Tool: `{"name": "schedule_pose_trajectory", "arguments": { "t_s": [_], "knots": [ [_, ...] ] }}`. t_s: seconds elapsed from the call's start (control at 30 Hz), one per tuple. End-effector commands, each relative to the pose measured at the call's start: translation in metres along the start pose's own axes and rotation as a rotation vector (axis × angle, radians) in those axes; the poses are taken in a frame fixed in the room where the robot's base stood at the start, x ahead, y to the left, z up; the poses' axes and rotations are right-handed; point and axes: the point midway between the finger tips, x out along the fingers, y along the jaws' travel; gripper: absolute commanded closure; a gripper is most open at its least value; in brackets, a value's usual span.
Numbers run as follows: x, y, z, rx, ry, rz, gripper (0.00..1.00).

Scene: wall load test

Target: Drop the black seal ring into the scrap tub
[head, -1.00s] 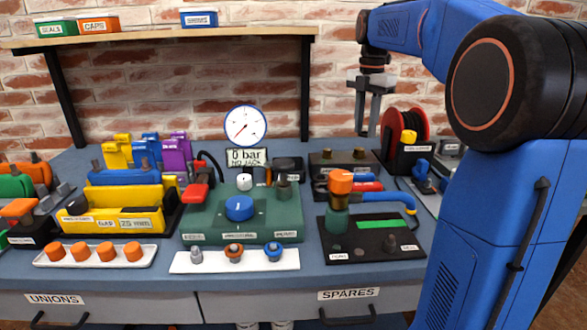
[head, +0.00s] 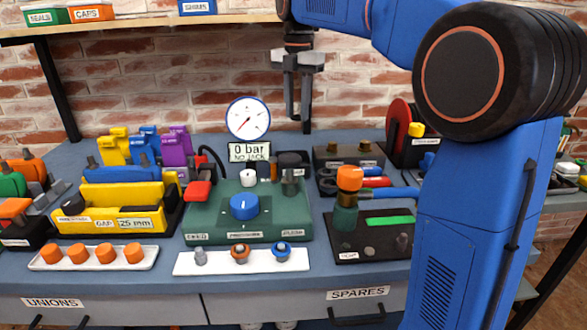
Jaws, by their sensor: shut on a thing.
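My gripper (head: 298,122) hangs fingers down above the back of the bench, right of the round gauge. Its two fingers are close together on something thin and dark. The black seal ring is too small to make out clearly between them. I cannot pick out a tub marked as scrap.
The green block (head: 270,218) with a blue knob, the gauge (head: 248,118) and the black valve plate (head: 345,254) fill the middle of the bench. A yellow holder (head: 110,212) is at left. A shelf (head: 150,28) with small bins runs above. A red reel (head: 399,122) is at right.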

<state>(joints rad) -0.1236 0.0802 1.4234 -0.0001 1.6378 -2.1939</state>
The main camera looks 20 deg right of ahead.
Motion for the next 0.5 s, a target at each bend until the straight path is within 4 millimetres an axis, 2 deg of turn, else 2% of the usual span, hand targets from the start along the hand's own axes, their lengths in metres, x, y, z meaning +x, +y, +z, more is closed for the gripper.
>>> {"name": "schedule_pose_trajectory", "arguments": {
  "t_s": [0.5],
  "knots": [
    [0.049, -0.001, 0.000, 0.001, 0.001, -0.001, 0.93]
  ]
}}
